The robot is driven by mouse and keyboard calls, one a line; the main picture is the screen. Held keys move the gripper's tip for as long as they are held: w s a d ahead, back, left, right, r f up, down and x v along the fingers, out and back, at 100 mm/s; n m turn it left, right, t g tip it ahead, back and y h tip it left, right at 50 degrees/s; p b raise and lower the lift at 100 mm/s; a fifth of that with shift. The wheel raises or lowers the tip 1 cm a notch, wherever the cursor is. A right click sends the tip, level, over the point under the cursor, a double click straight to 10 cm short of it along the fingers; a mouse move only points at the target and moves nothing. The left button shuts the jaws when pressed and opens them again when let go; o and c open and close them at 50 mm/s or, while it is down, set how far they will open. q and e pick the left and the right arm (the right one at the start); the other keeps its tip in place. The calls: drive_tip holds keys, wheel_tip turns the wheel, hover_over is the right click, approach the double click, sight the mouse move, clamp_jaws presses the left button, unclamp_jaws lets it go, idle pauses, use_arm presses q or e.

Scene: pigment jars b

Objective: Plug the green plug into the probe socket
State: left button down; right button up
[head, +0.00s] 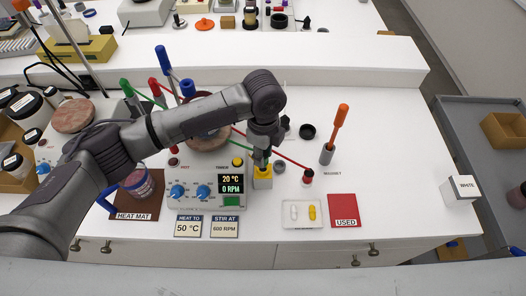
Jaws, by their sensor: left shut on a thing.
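My left gripper (263,149) reaches in from the left and points down beside the heater-stirrer unit (213,188). It is shut on a small dark green thing, apparently the green plug (262,160), mostly hidden by the fingers. Just below is a small yellow-topped block (262,174); I cannot tell whether the plug touches it. The unit's front has blue knobs, a display reading 20 °C and 0 RPM, and a green patch (231,201). I cannot make out which opening is the probe socket. My right gripper is not in view.
An orange-handled tool (339,127) stands upright to the right. A WHITE box (461,190) sits at the right edge.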

use_arm(q)
drive_tip(key=shift+f+b, duration=0.55)
drive_tip(key=shift+f, duration=0.65)
drive_tip(key=c, duration=0.8)
unclamp_jaws()
drive_tip(key=shift+r, duration=0.2)
wheel_tip(320, 180, up, 12)
drive_tip(key=shift+f, duration=0.2)
drive_tip(key=shift+f, duration=0.1)
